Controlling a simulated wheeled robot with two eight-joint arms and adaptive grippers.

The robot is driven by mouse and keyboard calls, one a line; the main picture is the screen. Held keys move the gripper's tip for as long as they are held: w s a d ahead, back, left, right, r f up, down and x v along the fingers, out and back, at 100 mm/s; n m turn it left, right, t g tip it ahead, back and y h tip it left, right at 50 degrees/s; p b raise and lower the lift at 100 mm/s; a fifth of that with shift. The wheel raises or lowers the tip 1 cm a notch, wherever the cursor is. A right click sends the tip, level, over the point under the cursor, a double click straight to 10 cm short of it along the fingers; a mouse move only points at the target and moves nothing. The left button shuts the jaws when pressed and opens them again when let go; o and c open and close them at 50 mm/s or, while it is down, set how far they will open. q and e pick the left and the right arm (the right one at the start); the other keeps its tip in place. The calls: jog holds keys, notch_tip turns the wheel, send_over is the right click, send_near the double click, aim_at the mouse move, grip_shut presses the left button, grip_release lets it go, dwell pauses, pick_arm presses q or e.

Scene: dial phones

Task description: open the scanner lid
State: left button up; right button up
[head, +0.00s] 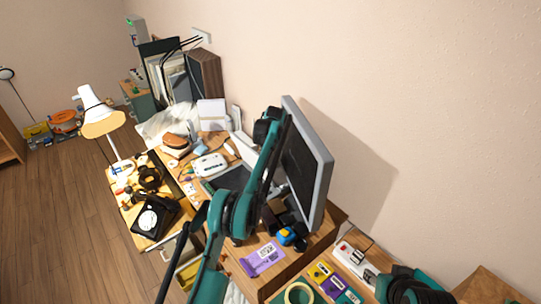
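I cannot pick out the scanner or its lid for certain. A dark flat panel (232,178) lies on the desk, partly hidden behind my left arm; I cannot tell whether it belongs to the scanner. My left arm rises from the bottom across the desk, in front of the monitor (308,160). My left gripper (266,124) is a dark shape at the arm's upper end, beside the monitor's top left edge. Its fingers are not clear. My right arm shows at the bottom right, but its fingertips cannot be made out.
A white device (210,165) and a black dial phone (152,218) are left of my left arm. A white lamp (100,122) stands at the far left. A purple card (262,259) and a tape roll (299,294) are in front. Open floor (55,220) lies left.

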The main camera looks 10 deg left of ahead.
pick_arm(q)
jog(key=shift+r, duration=0.1)
jog(key=v, duration=1.2)
